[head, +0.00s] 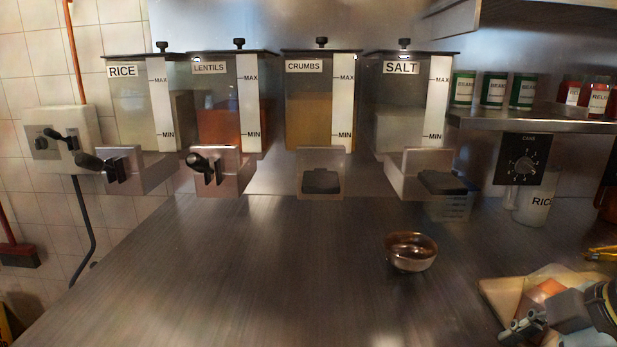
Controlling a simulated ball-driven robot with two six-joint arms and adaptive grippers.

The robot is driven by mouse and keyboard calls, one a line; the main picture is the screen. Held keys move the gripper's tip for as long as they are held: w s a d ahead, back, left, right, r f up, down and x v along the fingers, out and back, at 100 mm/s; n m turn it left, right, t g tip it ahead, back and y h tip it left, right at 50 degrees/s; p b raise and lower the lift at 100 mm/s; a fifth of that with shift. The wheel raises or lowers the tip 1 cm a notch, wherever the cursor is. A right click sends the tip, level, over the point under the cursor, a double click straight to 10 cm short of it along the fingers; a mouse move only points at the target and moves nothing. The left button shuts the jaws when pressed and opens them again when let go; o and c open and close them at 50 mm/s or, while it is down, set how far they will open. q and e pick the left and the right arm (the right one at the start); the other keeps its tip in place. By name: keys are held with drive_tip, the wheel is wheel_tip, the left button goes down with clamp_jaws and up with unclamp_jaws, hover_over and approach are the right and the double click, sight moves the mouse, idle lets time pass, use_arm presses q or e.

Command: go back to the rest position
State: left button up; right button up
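My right gripper (522,328) is at the bottom right corner, in front of a tan board (497,291) with something orange on it. Its fingers are small and partly cut off by the frame, so I cannot tell whether they are open or shut. I see nothing clearly held in it. My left gripper is not in view.
A shiny metal bowl (411,254) stands on the dark counter (250,270), right of centre. Dispensers for rice (130,110), lentils (215,105), crumbs (305,110) and salt (395,110) line the back. A shelf (540,118) holds jars at right. The counter's middle and left are clear.

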drive_tip(key=s+f+m+g+h, duration=0.2)
drive_tip(key=s+f+m+h, duration=0.2)
drive_tip(key=s+m, duration=1.05)
drive_tip(key=s+d+f+n+g+b, duration=0.1)
drive_tip(key=d+f+b, duration=0.15)
drive_tip(key=f, duration=1.25)
drive_tip(key=s+d+f+b, duration=0.1)
drive_tip(key=s+f+b, duration=0.15)
drive_tip(key=f, duration=1.35)
use_arm(q)
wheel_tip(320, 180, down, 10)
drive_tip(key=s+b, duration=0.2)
drive_tip(key=b, duration=0.2)
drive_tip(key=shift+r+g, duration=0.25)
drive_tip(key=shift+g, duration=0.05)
use_arm(e)
drive_tip(key=s+f+g, duration=0.1)
drive_tip(key=s+f, duration=1.6)
drive_tip(key=f, duration=0.3)
drive_tip(key=shift+s+d, duration=0.35)
drive_tip(key=shift+s, duration=0.05)
